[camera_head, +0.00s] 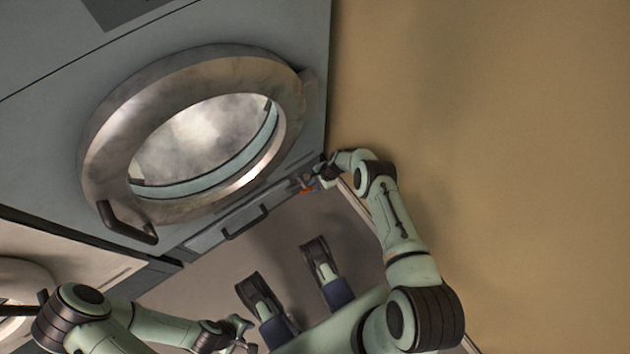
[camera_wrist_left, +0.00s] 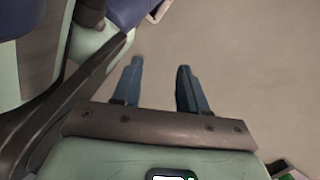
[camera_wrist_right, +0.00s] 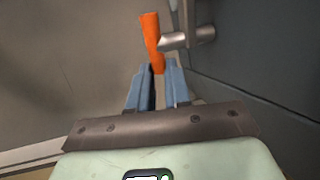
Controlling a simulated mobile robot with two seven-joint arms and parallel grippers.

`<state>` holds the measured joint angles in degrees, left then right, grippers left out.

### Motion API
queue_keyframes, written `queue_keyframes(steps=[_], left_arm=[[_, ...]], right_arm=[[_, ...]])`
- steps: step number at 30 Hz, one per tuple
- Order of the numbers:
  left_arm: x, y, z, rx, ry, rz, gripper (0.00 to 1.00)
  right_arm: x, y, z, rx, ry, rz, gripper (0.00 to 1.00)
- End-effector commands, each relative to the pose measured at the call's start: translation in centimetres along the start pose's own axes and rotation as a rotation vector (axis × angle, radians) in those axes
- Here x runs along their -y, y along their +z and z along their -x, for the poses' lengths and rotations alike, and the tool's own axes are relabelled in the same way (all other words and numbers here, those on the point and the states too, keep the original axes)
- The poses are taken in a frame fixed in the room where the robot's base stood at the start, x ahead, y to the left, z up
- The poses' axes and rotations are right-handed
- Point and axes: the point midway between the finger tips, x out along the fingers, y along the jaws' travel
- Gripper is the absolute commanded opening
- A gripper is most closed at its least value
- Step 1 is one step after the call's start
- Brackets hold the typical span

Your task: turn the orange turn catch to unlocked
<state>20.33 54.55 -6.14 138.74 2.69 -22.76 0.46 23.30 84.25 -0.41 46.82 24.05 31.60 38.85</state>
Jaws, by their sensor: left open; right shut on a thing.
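The orange turn catch (camera_head: 305,187) sits low on the grey machine front, near its right edge. In the right wrist view the orange catch (camera_wrist_right: 151,36) is a bar on a metal stem from the dark panel. My right gripper (camera_head: 316,181) is at the catch. The right wrist view shows its blue fingers (camera_wrist_right: 159,72) shut on the near end of the orange bar, hiding that end. My left gripper (camera_head: 246,335) is low in the head view, far from the catch. In the left wrist view its fingers (camera_wrist_left: 158,66) are apart and empty above the floor.
The machine's round metal door (camera_head: 98,120) is above the catch, with a dark handle (camera_head: 127,225). A lower panel with a bar handle (camera_head: 246,222) lies left of the catch. A tan wall (camera_head: 500,130) stands at the right. Another machine is at lower left.

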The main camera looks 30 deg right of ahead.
Motion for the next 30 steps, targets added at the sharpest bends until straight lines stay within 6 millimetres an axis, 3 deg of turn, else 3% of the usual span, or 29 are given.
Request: queue_keyframes(steps=[3,4,6,14,19,30], left_arm=[[0.0,0.0,0.0,-0.001,0.000,0.000,0.43],[0.0,0.0,0.0,-0.001,0.000,-0.001,0.43],[0.0,0.0,0.0,-0.001,0.001,-0.001,0.43],[0.0,-0.1,0.0,-0.002,0.001,-0.001,0.43],[-0.7,-0.7,0.7,-0.032,0.014,-0.011,0.43],[-5.3,-5.4,5.9,-0.236,0.104,-0.071,0.43]], right_arm=[[-0.1,0.0,-0.1,-0.002,0.001,0.001,0.00],[-0.1,0.0,-0.1,-0.002,0.002,0.001,0.27],[-0.1,0.0,-0.1,-0.002,0.002,0.001,0.43],[0.0,0.0,0.0,-0.002,0.001,0.001,0.43],[0.3,0.5,1.2,-0.002,0.000,0.001,0.43],[1.9,3.7,9.3,-0.003,-0.002,0.002,0.43]])
